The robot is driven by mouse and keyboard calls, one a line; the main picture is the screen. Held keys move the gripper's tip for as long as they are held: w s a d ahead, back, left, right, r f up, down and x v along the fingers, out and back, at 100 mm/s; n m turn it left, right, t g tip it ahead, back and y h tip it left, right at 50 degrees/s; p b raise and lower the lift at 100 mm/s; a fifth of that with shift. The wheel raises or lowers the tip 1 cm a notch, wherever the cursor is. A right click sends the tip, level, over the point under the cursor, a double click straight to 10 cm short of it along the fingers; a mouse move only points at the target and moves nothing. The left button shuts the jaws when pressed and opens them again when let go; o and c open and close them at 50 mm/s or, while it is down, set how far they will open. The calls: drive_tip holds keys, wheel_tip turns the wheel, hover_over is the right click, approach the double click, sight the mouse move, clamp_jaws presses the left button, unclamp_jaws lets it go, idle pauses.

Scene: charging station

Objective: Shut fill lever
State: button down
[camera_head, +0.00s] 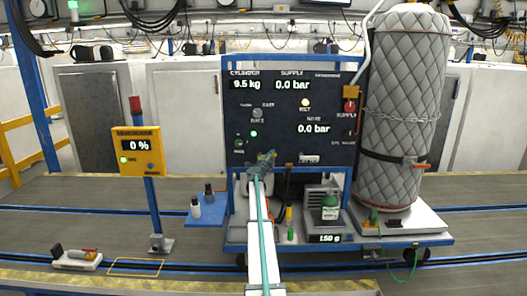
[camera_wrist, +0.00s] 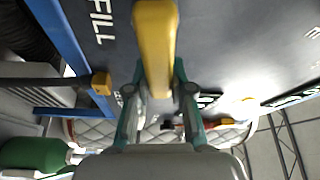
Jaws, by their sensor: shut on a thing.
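The fill lever (camera_wrist: 155,38) is a thick yellow handle in the wrist view, in front of the dark panel beside white FILL lettering. My gripper (camera_wrist: 157,82) has its teal fingers on both sides of the handle and is shut on it. In the head view my gripper (camera_head: 262,163) is at the lower left part of the control panel (camera_head: 285,150). There it hides the lever, and I cannot make out the lever's angle.
A small shelf (camera_head: 200,214) with bottles is left of my arm. A scale (camera_head: 328,225) with a green-capped jar (camera_head: 330,206) stands to the right. A quilted cylinder (camera_head: 402,100) stands farther right. A yellow display (camera_head: 138,150) on a post reads 0 %.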

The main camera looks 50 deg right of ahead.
drive_tip(key=shift+f+m+g+y, duration=0.3)
drive_tip(key=shift+f+m, duration=0.05)
drive_tip(key=shift+m, duration=0.25)
drive_tip(key=shift+f+m, duration=0.35)
drive_tip(key=shift+m, duration=0.25)
drive_tip(key=c, duration=1)
unclamp_jaws()
drive_tip(key=shift+f, duration=0.1)
drive_tip(key=shift+s+a, duration=0.1)
drive_tip(key=v, duration=1.2)
drive_tip(key=shift+r, duration=0.3)
